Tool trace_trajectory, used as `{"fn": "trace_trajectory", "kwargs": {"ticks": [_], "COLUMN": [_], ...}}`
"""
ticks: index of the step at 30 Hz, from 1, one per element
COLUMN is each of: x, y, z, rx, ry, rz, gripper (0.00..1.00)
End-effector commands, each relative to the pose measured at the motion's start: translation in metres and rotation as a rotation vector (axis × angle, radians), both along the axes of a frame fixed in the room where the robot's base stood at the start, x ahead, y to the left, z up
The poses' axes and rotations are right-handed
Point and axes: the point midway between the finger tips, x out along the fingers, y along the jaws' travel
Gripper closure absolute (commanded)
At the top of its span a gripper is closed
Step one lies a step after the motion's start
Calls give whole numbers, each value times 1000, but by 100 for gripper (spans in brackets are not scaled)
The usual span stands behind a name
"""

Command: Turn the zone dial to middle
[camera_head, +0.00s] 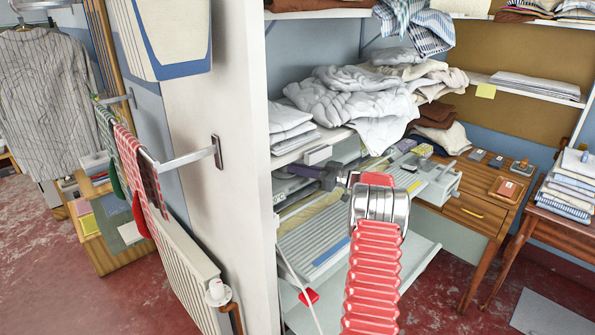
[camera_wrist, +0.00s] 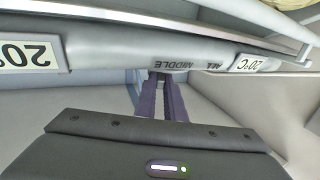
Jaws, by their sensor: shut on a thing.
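The ironer (camera_head: 322,246) stands in the alcove behind the white wall end. In the wrist view its pale front panel (camera_wrist: 110,45) appears upside down, with the words MIDDLE and ALL printed near my fingertips. My gripper (camera_wrist: 160,82) has its purple fingers close together, shut on the zone dial at the panel, just by the word MIDDLE. The dial is mostly hidden between the fingertips, so its pointer is not readable. In the head view my gripper (camera_head: 312,171) reaches left to the machine's front, and the dial cannot be made out.
A 20°C label (camera_wrist: 30,53) is on the panel. A shelf of crumpled white laundry (camera_head: 350,95) hangs above the machine. A towel rail (camera_head: 180,160) juts from the wall at left. A wooden desk (camera_head: 470,212) stands at right. Red floor is open at lower left.

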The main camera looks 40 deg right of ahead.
Motion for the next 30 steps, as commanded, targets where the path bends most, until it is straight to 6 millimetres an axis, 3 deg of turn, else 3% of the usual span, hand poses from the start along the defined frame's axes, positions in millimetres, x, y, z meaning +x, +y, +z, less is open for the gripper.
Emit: {"fn": "trace_trajectory", "kwargs": {"ticks": [22, 23, 30], "x": [6, 6, 6], "y": [1, 1, 1], "z": [6, 6, 4], "rx": [-4, -5, -3], "ry": [-8, -9, -7], "rz": [51, 51, 53], "gripper": [100, 89, 72]}}
